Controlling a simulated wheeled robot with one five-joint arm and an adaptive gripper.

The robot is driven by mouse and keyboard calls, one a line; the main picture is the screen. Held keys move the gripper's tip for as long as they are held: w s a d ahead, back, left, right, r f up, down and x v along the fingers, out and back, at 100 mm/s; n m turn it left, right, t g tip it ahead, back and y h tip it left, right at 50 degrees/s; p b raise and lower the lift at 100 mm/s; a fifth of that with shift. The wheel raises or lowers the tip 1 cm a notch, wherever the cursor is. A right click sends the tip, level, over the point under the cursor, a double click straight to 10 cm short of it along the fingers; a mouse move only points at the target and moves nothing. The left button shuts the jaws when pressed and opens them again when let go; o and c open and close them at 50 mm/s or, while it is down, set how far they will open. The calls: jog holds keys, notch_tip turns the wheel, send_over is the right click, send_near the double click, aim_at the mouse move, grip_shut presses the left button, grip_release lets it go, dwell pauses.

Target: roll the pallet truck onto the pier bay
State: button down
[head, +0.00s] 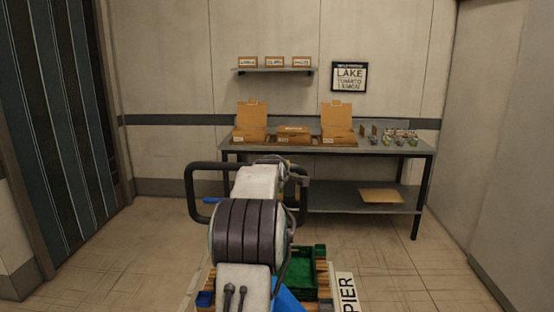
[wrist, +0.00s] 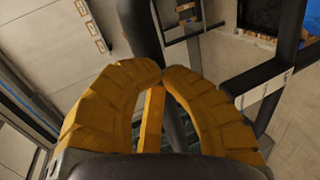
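The pallet truck's black loop handle (head: 190,193) stands upright in front of me in the head view, partly hidden by my arm. In the wrist view, my gripper (wrist: 163,76) has its yellow fingers curled in with the tips together around a dark handle bar (wrist: 143,28). A green crate (head: 304,268) sits low behind my arm, on what looks like a wooden pallet, largely hidden. A white sign reading PIER (head: 346,292) lies at floor level just right of the crate; the bay's outline is mostly hidden.
A grey workbench (head: 428,170) with open cardboard boxes (head: 251,120) stands against the back wall. A shelf (head: 272,70) with small boxes hangs above it. A dark slatted door (head: 55,110) is at left. Floor is clear at left and right.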

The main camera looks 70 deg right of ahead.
jog(key=shift+w+d+p, duration=0.3)
jog(key=shift+d+p, duration=0.5)
jog(key=shift+d, duration=0.15)
jog(key=shift+f, duration=0.1)
jog(key=shift+s+a+f+b, duration=0.1)
jog(key=shift+a+f+b, duration=0.2)
jog(key=shift+b, duration=0.5)
jog(key=s+a+b, duration=0.2)
jog(key=a+b, duration=0.5)
jog(key=a, duration=0.1)
jog(key=shift+s+a+r, duration=0.25)
jog(key=shift+s+a, duration=0.1)
jog(key=shift+s, duration=0.05)
